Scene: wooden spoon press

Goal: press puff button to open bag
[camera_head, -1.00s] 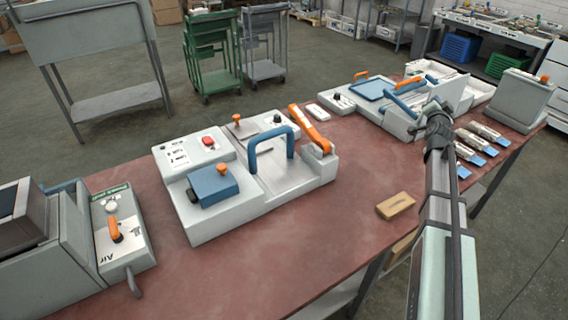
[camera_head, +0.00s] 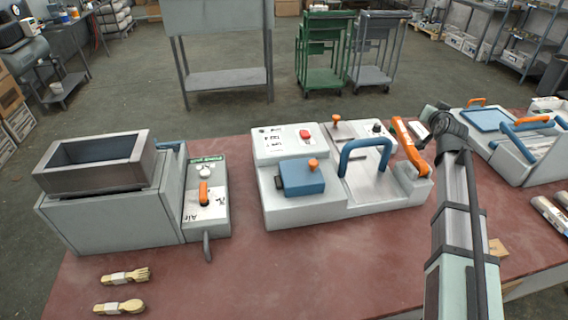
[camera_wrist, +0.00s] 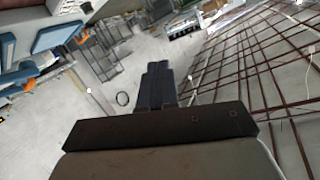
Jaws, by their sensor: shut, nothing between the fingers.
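The air unit's sloped panel (camera_head: 208,203) is at the left of the table in the head view. It has a green label at the top, a small whitish round button (camera_head: 205,171) and an orange lever (camera_head: 203,193) below it. A grey open-topped bin (camera_head: 98,170) is beside the panel. I cannot make out a bag. My gripper (camera_wrist: 158,68) is shut and empty in the wrist view, pointing out over the floor. In the head view my arm is on the right, well away from the panel; the fingertips are not clear there.
A press with a blue handle (camera_head: 366,149), a red button (camera_head: 304,134) and an orange lever (camera_head: 409,145) stands between the panel and my arm. Two spoon bundles (camera_head: 125,276) (camera_head: 119,307) lie front left. Bare tabletop (camera_head: 270,275) lies in front of the press.

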